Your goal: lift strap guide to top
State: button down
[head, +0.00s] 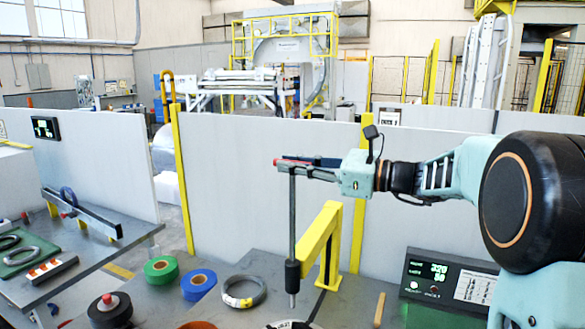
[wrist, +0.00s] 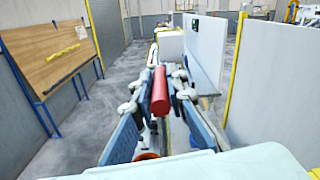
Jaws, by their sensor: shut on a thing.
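The strap guide appears to be the upright grey rod (head: 292,215) with a red handle (head: 283,161) at its top. The rod runs down through a dark collar (head: 292,271) at the end of a yellow bracket (head: 318,240). Its lower tip hangs just above the dark table. My gripper (head: 292,168) reaches in from the right, level, at the rod's top. In the wrist view the red handle (wrist: 160,92) lies between the two fingers of my gripper (wrist: 158,84), which is shut on it. The exact finger contact is partly hidden.
A grey coil (head: 243,292), a blue roll (head: 198,284), a green roll (head: 161,270) and a black roll (head: 110,311) lie on the table. A control box (head: 446,283) stands at right. A white partition (head: 235,185) with yellow posts stands behind. A side bench (head: 75,270) holds parts.

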jog(key=shift+r, duration=0.45)
jog(key=c, duration=1.9)
grip_release()
jog(key=shift+c, duration=0.2)
jog(key=shift+f, duration=0.2)
jog(key=shift+s+d, duration=0.1)
jog(key=shift+d, duration=0.45)
jog(key=v, duration=1.1)
